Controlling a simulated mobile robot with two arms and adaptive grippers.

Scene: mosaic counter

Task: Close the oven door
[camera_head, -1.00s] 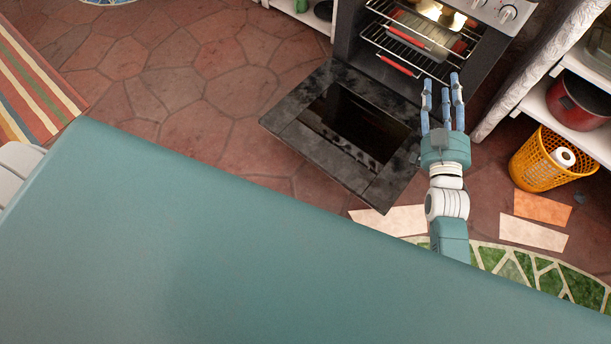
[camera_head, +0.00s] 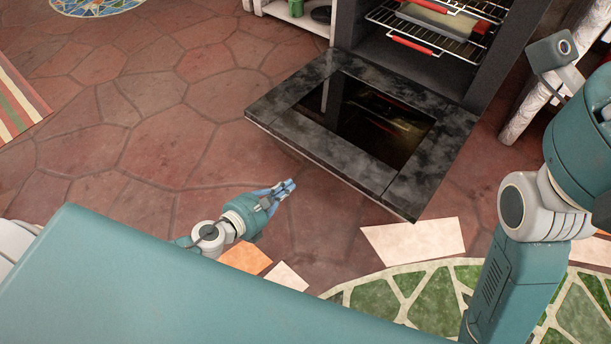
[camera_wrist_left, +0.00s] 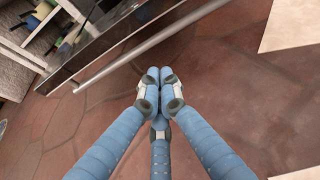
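The oven door (camera_head: 425,170) hangs open in the head view, folded down in front of the oven (camera_head: 385,72), with a dark glass window in a black mottled frame. My left gripper (camera_head: 291,186) is below and left of the door's front edge, apart from it in the picture. Its blue fingers are together and empty. In the left wrist view the fingertips (camera_wrist_left: 160,75) meet, and the door's handle bar (camera_wrist_left: 150,45) runs just beyond them along the door edge. My right arm shows at the right of the head view; its fingers are out of view.
Inside the oven are wire racks with red grips (camera_head: 408,44) and a tray. A teal surface (camera_head: 150,290) fills the lower left. Open tiled floor lies left of the door. A white shelf (camera_head: 295,15) stands left of the oven.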

